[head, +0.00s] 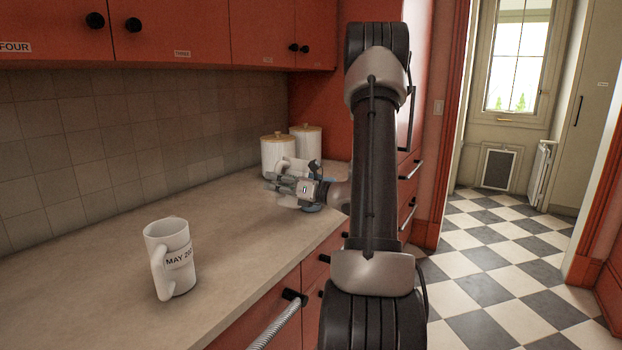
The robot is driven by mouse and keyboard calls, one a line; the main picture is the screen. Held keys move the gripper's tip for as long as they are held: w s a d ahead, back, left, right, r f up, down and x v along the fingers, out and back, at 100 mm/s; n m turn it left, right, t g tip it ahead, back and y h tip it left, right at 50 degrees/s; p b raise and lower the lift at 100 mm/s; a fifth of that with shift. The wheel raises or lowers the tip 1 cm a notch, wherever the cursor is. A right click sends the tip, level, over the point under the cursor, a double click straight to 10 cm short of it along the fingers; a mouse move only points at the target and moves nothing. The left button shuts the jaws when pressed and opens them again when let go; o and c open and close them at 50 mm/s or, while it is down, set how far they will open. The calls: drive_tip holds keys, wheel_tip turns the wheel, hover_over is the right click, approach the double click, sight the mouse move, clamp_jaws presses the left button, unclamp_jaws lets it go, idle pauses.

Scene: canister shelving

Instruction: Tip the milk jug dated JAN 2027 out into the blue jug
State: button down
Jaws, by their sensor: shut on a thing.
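A white milk jug (172,256) stands upright on the counter at the near left. Its label starts with "MAY 202" and its handle faces the front. My gripper (283,184) is farther along the counter, shut on a second white jug (293,163). That jug shows only in part behind the fingers, and no date can be read on it. A blue thing (312,209), likely the blue jug, shows in small bits just below and beside my gripper. Most of it is hidden, so I cannot tell whether the two touch.
Two pale canisters with wooden lids (277,155) stand at the counter's far end, close behind my gripper. The counter (110,262) is clear between the near jug and my gripper. Red cupboards (180,30) hang above. Tiled floor (520,260) lies open to the right.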

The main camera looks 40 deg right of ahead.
drive_tip(key=f+n, duration=0.2)
drive_tip(key=f, duration=0.1)
drive_tip(key=f+n, duration=0.1)
drive_tip(key=f, duration=0.1)
drive_tip(key=shift+a+n+g, duration=0.25)
drive_tip(key=shift+n+g, duration=0.05)
drive_tip(key=shift+g, duration=0.1)
drive_tip(key=shift+s+r, duration=0.1)
drive_tip(key=shift+a, duration=0.1)
drive_tip(key=s+a+r, duration=0.1)
drive_tip(key=a+r, duration=0.4)
drive_tip(key=shift+s+a, duration=0.3)
drive_tip(key=shift+s, duration=0.05)
